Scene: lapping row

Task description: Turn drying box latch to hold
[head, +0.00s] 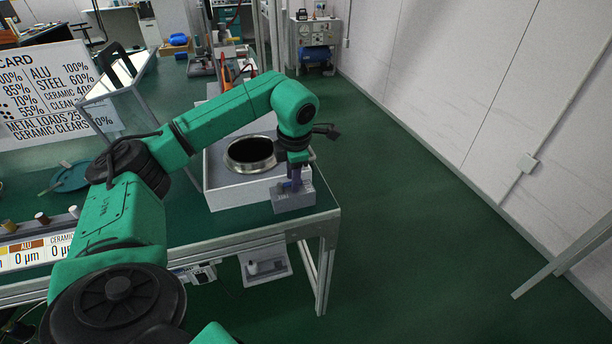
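A pale grey box (232,195) with a metal-rimmed round dark opening (250,153) stands at the right end of the green bench. I take it for the drying box, but no label shows. A small grey block (293,202) sits at its front right corner. My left gripper (296,184) points down at the top of this block, with a small purplish part between or just behind the fingers. The gripper and wrist cover that spot, so the latch, its setting and any finger contact cannot be made out. My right gripper is not in view.
The bench's right edge (325,214) lies just beyond the block, with open green floor to the right. A clear-panelled frame (122,100) and a printed card board (45,95) stand at left. A teal dish (70,177) and small pots lie on the left of the bench.

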